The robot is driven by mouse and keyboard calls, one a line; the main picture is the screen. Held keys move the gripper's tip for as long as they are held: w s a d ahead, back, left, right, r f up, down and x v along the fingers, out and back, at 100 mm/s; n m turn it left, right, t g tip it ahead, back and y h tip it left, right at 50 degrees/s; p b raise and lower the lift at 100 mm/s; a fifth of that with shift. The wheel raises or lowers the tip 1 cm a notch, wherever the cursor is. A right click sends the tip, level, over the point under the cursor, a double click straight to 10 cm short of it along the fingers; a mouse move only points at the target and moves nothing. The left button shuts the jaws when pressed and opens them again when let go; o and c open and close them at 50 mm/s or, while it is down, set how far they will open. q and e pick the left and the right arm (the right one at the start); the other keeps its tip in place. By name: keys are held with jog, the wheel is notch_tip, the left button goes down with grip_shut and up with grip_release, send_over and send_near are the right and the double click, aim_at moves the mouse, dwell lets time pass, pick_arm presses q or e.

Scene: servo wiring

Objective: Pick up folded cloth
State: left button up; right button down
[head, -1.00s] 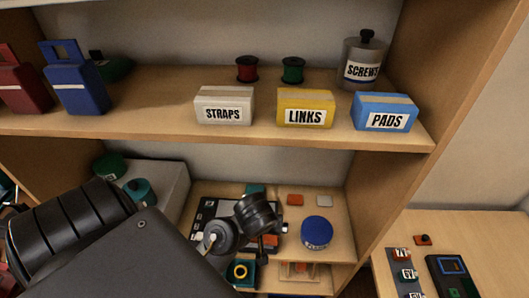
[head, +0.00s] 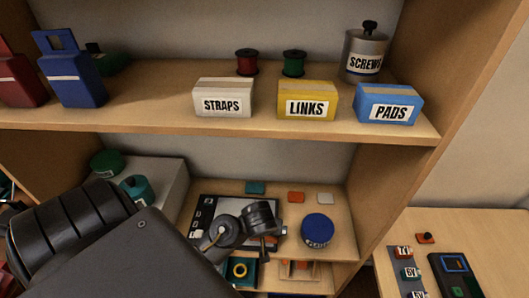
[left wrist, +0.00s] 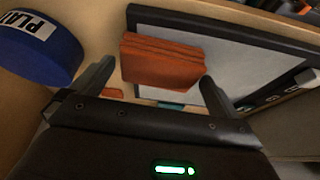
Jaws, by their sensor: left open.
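The folded cloth (left wrist: 160,62) is an orange-red stack of layers in the left wrist view. It sits at the edge of a dark-framed board with a pale panel (left wrist: 225,75). My left gripper (left wrist: 157,76) is open, with one finger towards each side of the cloth; I see no clear contact. In the head view my left gripper (head: 262,236) is over the lower shelf and hides most of the cloth. My right gripper is not in view.
A round blue container (head: 317,230) stands right of my left gripper, and close to one finger in the wrist view (left wrist: 38,48). Small orange (head: 296,197) and teal (head: 255,187) pieces lie behind. The upper shelf (head: 150,122) holds labelled boxes overhead.

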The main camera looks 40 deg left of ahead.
pick_arm(q)
jog(key=shift+f, duration=0.1)
jog(key=c, duration=0.8)
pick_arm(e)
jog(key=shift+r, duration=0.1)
